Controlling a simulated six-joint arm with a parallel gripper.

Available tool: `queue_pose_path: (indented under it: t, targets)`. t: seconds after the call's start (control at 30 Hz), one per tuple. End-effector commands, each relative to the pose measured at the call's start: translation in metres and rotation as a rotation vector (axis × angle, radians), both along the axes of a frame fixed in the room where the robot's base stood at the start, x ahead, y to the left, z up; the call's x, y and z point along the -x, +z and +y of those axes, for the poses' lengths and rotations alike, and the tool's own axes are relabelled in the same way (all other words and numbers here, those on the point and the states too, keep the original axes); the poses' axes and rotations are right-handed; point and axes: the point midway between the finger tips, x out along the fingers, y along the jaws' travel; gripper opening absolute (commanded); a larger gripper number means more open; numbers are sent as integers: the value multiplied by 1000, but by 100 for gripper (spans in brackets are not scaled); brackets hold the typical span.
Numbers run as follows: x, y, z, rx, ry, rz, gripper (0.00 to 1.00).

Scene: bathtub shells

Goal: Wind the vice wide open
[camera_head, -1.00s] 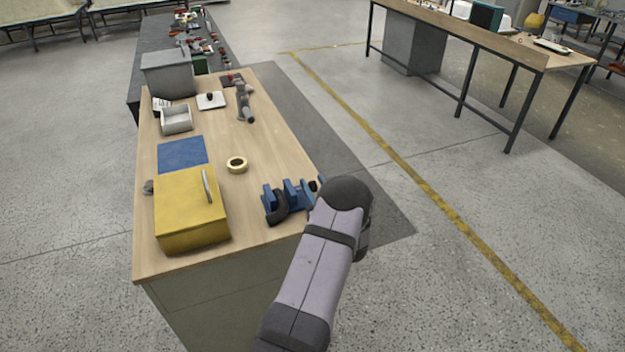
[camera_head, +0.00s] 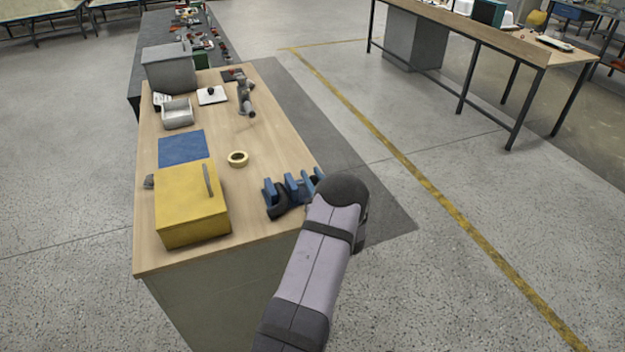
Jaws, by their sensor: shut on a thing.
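The blue vice (camera_head: 292,188) sits at the right front edge of the wooden bench, with several upright blue plates in a row. My arm comes up from the bottom of the view, and its dark joint hides the right end of the vice. A dark part that looks like my gripper (camera_head: 282,201) is at the vice's left front, against the blue body. It is shut on part of the vice. Its fingertips, the handle and the exact grip are hidden or too small to tell. The gap between the vice jaws is also unclear.
A yellow box (camera_head: 192,205) stands left of the vice, with a tape roll (camera_head: 238,158) behind it. A blue mat (camera_head: 182,148), a grey tray (camera_head: 177,113) and a grey bin (camera_head: 168,68) lie farther back. The bench middle is mostly clear.

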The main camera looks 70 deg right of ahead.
Motion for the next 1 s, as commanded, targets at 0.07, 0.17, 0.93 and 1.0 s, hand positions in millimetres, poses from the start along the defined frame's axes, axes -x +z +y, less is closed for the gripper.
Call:
queue_pose_path:
  t: [0.07,0.17,0.93,1.0]
  targets:
    - [5,-5,-4,26,-14,-23,1]
    - [6,-4,-3,49,-16,-47,1]
    - [6,1,-2,69,-12,-66,35]
    - [5,1,-1,67,-10,-66,35]
